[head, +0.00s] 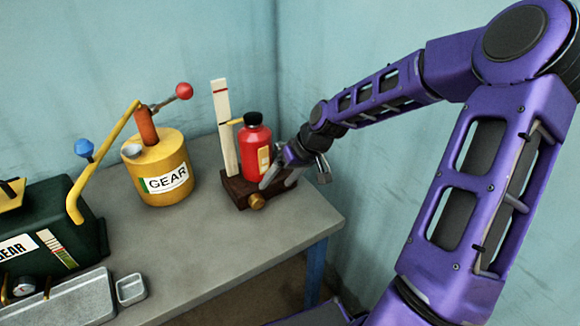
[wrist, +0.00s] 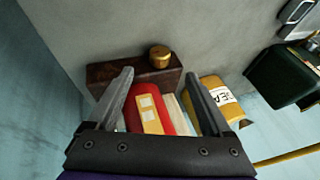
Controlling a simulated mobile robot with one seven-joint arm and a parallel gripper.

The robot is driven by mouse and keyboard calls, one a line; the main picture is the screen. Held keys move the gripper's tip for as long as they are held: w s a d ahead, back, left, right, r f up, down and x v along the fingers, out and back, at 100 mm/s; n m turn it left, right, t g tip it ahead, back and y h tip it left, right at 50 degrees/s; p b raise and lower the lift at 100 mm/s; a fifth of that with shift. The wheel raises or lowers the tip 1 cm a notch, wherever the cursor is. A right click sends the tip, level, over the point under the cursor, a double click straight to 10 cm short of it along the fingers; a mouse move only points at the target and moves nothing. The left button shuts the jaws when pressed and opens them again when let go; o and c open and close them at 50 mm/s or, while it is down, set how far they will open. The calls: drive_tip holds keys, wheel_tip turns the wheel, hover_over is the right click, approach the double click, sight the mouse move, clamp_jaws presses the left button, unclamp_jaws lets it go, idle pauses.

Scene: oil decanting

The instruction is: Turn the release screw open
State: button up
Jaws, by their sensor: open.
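The release screw appears to be the round brass knob (head: 257,201) at the front of a dark wooden base (head: 233,190). In the wrist view the brass knob (wrist: 159,56) sits at the edge of the wooden base (wrist: 108,73), just beyond my fingertips and between their lines. My gripper (head: 279,181) is open, close above the base at its right side. In the wrist view its two fingers (wrist: 158,78) stand wide apart with nothing gripped. The red bottle (head: 254,150) stands on the base and shows between the fingers (wrist: 137,118). I see no contact with the knob.
A pale upright post (head: 225,130) stands beside the bottle. A yellow GEAR can (head: 160,170) with a red-knobbed lever (head: 183,91) is to the left. Farther left are a dark green GEAR container (head: 75,215), a grey tray (head: 70,300) and a small dish (head: 130,289). The table (head: 215,245) is clear in front.

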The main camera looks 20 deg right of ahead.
drive_tip(key=v, duration=0.6)
